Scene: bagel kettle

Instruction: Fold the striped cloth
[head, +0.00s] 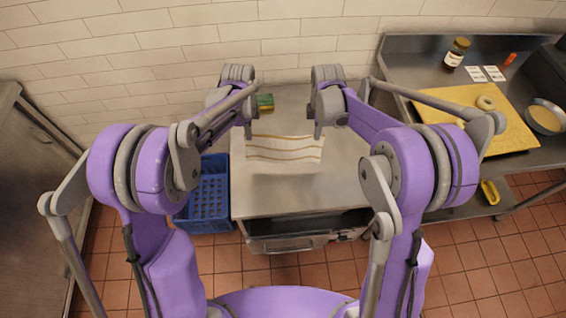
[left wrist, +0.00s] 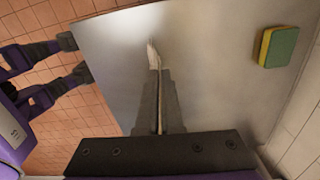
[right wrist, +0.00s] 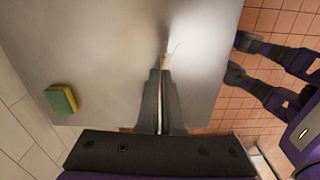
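The striped cloth (head: 285,148), cream with brown stripes, spans between my two grippers over the steel table top (head: 260,190). My left gripper (head: 248,134) is at its left far corner and my right gripper (head: 318,134) at its right far corner. In the left wrist view the fingers (left wrist: 158,75) are closed together, with a thin pale sliver of cloth (left wrist: 153,55) at their tips. In the right wrist view the fingers (right wrist: 162,75) are likewise closed, with a pale cloth edge (right wrist: 167,58) at the tips. Whether the cloth's near edge touches the table is unclear.
A green and yellow sponge (head: 265,101) lies at the back of the table. A blue crate (head: 207,205) stands left of it. On the right counter are a yellow board (head: 450,105) with a bagel (head: 486,102), and a jar (head: 456,54). The table front is clear.

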